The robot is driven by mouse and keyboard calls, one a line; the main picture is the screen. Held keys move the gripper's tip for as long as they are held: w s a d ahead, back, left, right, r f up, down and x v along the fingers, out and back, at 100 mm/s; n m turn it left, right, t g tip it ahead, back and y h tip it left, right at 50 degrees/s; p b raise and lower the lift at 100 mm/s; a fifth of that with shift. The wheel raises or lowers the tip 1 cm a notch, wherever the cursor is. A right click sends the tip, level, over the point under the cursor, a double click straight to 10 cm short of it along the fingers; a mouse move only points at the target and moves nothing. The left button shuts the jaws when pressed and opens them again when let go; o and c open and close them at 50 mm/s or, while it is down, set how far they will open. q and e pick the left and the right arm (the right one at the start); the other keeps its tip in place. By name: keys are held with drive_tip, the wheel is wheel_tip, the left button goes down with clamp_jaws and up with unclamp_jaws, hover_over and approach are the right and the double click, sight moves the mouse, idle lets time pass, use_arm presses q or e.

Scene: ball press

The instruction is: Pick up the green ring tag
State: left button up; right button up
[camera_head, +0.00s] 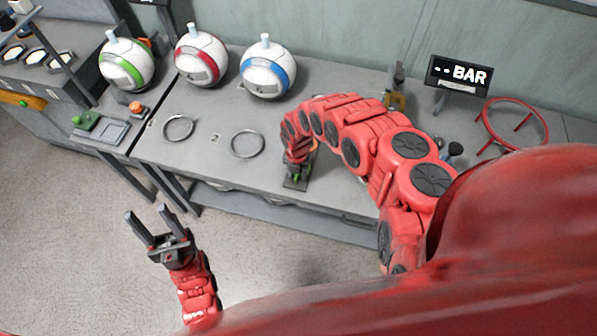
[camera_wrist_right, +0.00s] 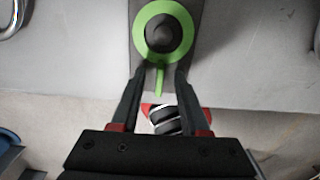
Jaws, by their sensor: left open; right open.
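The green ring tag (camera_wrist_right: 163,57) shows in the right wrist view, looped around a dark knob on a dark grey plate (camera_wrist_right: 178,80). Its short tail points toward my right gripper (camera_wrist_right: 160,74). That gripper is open, and the tail lies between its two fingertips with gaps at both sides. In the head view a small bit of green (camera_head: 297,177) shows at the table's front edge, mostly hidden by my right gripper and arm. My left gripper (camera_head: 149,213) is open and empty above the floor, left of the table's front and away from the tag.
Two metal rings (camera_head: 178,128) lie empty in front. A BAR display (camera_head: 458,77) and red hoop (camera_head: 515,123) are at right. A striped object (camera_wrist_right: 165,118) shows between my right fingers.

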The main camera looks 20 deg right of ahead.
clamp_jaws()
drive_tip(key=shift+w+r, duration=0.1)
idle(0.5)
